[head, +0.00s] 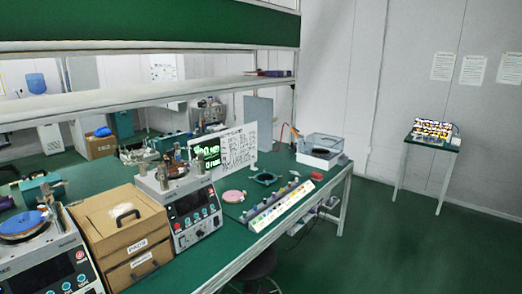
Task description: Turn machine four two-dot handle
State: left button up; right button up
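A lapping machine (192,218) with a white body, dark front panel, small display, red button and several knobs stands on the green bench. A second, similar machine (45,262) with a blue disc on top is cut off at the lower left. Upright metal posts rise from the tops of both. I cannot read which machine is number four, and no handle with two dots can be made out. Neither of my grippers is in view.
Cardboard boxes with a handle (122,228) stand between the machines. A long switch strip (277,204), a pink disc (233,196) and a clear-lidded box (320,148) sit farther right on the bench. A stool (258,268) stands below its edge.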

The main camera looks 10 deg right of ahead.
aim_at(200, 156)
jog(key=z, duration=0.8)
jog(key=i, duration=0.75)
jog(key=z, duration=0.75)
jog(key=i, duration=2.05)
jog(key=u, duration=0.85)
